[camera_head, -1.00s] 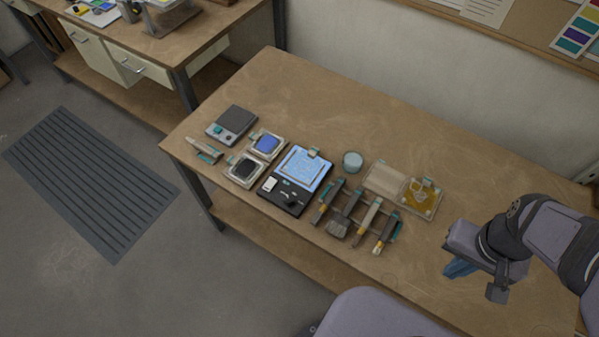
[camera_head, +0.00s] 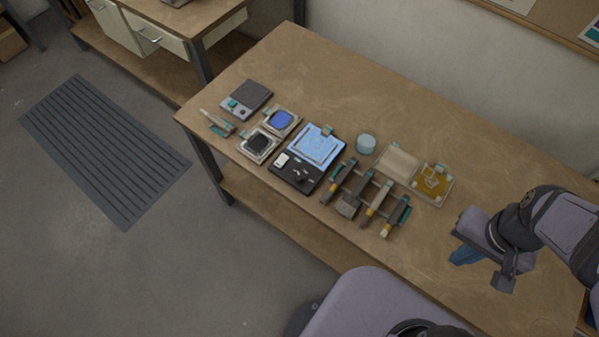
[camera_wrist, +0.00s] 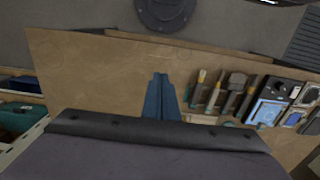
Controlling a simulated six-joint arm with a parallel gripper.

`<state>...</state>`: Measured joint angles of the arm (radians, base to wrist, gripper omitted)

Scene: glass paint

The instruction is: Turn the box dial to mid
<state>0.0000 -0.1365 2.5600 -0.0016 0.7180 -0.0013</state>
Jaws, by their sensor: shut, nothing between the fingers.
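The box (camera_head: 307,157) lies on the table left of the brushes, with a lit pale blue panel at its back and a black control strip in front. The strip carries a white piece (camera_head: 282,160) and small dark controls (camera_head: 301,175). The dial is too small for me to read its setting. The box also shows at the right of the wrist view (camera_wrist: 267,111). My gripper (camera_head: 464,257) is above the right part of the table, well right of the box. Its blue fingers point down, shut and empty, and show together in the wrist view (camera_wrist: 161,97).
Several brushes and tools (camera_head: 367,198) lie on a rack right of the box. A round pale blue jar (camera_head: 366,144) and an amber-filled tray (camera_head: 434,183) stand behind them. Blue (camera_head: 281,121) and black (camera_head: 258,144) pads and a grey device (camera_head: 246,98) lie left.

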